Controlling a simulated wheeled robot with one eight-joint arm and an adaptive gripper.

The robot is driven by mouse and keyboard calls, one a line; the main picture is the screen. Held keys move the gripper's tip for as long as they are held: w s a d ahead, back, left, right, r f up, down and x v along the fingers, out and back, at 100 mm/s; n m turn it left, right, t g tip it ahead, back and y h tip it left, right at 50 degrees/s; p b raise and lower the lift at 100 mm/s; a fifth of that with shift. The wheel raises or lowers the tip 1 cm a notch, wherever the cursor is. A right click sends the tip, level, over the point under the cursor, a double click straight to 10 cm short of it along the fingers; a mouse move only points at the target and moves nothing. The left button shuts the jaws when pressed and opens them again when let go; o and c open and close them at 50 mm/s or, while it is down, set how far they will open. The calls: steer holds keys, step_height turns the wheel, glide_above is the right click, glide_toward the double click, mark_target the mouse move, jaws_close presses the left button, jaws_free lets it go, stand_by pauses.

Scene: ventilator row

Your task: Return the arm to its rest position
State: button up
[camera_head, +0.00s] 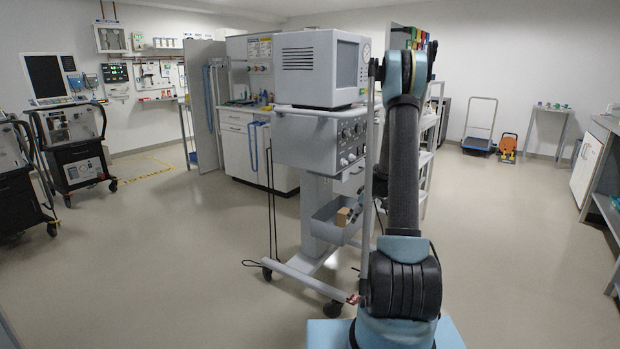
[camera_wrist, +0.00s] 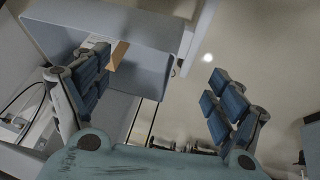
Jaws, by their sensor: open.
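My arm (camera_head: 405,170) stands raised on the right of the ventilator in the head view, with its upper bend at the top beside the monitor. The grey bin (camera_wrist: 148,32) of the ventilator lies beyond the fingers, with a brown block (camera_wrist: 118,55) inside, near the left finger. I cannot tell whether a finger touches the bin.
The wheeled ventilator (camera_head: 305,135) stands close in front, with its bin (camera_head: 323,232) low on the column and its base (camera_head: 312,275) reaching toward me. Other ventilator carts (camera_head: 75,150) stand at left. The floor (camera_head: 530,230) at right is open, up to a side bench (camera_head: 588,165).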

steer(key=s+a+r+m+g+h, duration=0.1)
steer(key=s+a+r+m, duration=0.15)
steer(key=s+r, duration=0.8)
steer(key=s+a+r+m, duration=0.1)
steer(key=s+r+m, duration=0.2)
steer(key=s+r, duration=0.8)
steer(key=s+f+m+h, duration=0.1)
steer(key=s+f+m, duration=0.1)
steer(key=s, duration=1.3)
steer(key=s+f+m+g+h, duration=0.1)
steer(key=s+f+m, duration=0.2)
steer(key=s, duration=1.1)
step_height(320, 180, down, 2)
steer(key=shift+s+d, duration=0.4)
steer(key=shift+d, duration=0.05)
steer(key=shift+w+f, duration=0.2)
steer(key=shift+w, duration=0.25)
